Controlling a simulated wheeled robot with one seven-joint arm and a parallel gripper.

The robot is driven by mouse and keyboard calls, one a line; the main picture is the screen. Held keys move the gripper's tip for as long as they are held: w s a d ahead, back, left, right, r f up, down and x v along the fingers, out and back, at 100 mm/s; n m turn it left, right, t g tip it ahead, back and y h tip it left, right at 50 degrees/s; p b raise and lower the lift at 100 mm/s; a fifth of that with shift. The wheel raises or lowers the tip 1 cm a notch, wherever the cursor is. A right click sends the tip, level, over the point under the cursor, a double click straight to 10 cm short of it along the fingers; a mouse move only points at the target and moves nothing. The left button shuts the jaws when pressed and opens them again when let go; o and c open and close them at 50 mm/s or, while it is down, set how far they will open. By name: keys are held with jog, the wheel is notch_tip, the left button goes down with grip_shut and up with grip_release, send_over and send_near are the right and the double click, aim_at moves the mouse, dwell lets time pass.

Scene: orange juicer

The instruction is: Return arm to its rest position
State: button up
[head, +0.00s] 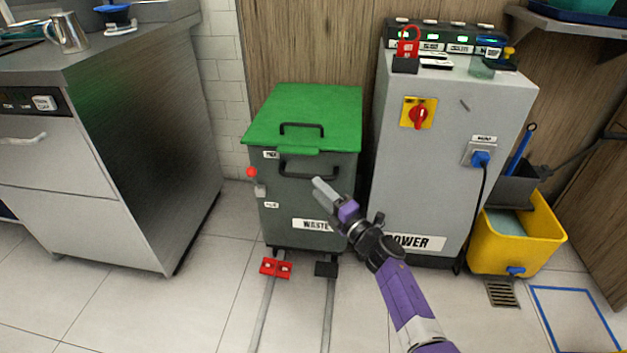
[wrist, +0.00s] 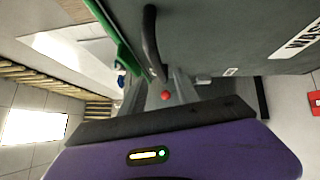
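My gripper (head: 325,190) is in front of the green-lidded waste bin (head: 283,196), at the upper front near its black handle. My arm (head: 397,285) reaches up to it from the lower right, with purple and dark links. The fingers look like one narrow grey shape in the head view, and nothing is visibly held. In the wrist view the bin's grey wall (wrist: 235,35) and dark handle (wrist: 151,42) are close ahead. Grey finger-like shapes there are too unclear to show a gap.
The lid (head: 305,110) is down. A red knob (head: 252,172) stands at the bin's left. A grey power cabinet (head: 440,150) is close on the right, then a yellow mop bucket (head: 522,240). A steel appliance (head: 150,150) stands left. Rails (head: 262,315) run along open floor.

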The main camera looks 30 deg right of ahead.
jog(key=shift+s, duration=0.25)
dwell(0.3)
jog(key=s+a+f+m+h, duration=0.1)
jog(key=s+a+f+m, duration=0.15)
jog(key=s, duration=0.45)
jog(key=s+a+f+m, duration=0.2)
jog(key=s+a+m, duration=0.2)
jog(key=s, duration=0.4)
jog(key=s+a+f+m+h, duration=0.1)
jog(key=s+a+f+m, duration=0.2)
jog(key=s, duration=0.4)
jog(key=s+a+r+m+g, duration=0.1)
jog(key=s+r+m, duration=0.15)
jog(key=s, duration=0.55)
jog(key=s+a+r+m+g+h, duration=0.1)
jog(key=s+a+r+m, duration=0.15)
jog(key=s, duration=0.65)
jog(key=s+r+m+g, duration=0.15)
jog(key=s+m, duration=0.25)
jog(key=s, duration=0.4)
jog(key=s+r+m+g+p, duration=0.1)
jog(key=s+r+m, duration=0.2)
jog(key=s+r, duration=0.45)
notch_tip(320, 180, up, 29)
jog(key=p, duration=2.8)
jog(key=shift+w+a+f, duration=0.2)
jog(key=shift+w, duration=0.1)
